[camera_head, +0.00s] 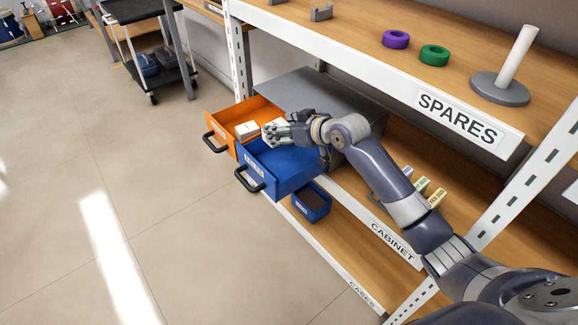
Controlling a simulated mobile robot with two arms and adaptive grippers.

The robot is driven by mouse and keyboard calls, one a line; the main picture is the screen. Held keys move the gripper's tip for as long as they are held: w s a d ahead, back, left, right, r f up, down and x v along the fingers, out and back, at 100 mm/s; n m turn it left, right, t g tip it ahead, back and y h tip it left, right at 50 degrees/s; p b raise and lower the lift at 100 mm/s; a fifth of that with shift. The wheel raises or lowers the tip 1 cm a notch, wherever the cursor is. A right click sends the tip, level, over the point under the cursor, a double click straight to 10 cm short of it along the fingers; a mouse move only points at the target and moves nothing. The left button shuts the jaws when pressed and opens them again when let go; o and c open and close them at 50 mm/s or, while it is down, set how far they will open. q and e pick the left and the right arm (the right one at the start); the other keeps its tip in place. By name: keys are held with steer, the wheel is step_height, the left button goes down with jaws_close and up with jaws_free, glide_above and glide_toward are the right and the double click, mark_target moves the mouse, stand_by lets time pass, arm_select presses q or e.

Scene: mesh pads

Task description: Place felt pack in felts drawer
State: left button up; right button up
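An orange drawer (219,123) and a blue drawer (264,174) stand pulled out side by side from the grey cabinet (318,92). Both have black handles and front labels too small to read, so I cannot tell which is the felts drawer. A white pack (247,130) lies in the orange drawer. My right gripper (272,130) reaches in from the right, around the border between the two drawers. A pale shape shows at its fingertips, but I cannot tell whether it is a held pack or part of the fingers. My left gripper is out of view.
A shelf above, labelled SPARES, holds a purple ring (396,39), a green ring (434,55) and a spindle on a base (500,86). A small blue bin (312,203) sits on the lower shelf. A cart (157,70) stands at upper left. The floor in front is clear.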

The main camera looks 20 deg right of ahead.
step_height(320, 180, down, 5)
steer(key=shift+f+b, duration=0.2)
steer(key=shift+b, duration=0.4)
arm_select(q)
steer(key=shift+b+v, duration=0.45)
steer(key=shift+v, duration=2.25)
arm_select(e)
steer(key=shift+w+f, duration=0.1)
steer(key=shift+f, duration=1.5)
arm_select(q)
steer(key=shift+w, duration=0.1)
arm_select(e)
steer(key=shift+f, duration=0.1)
steer(key=o, duration=1.1)
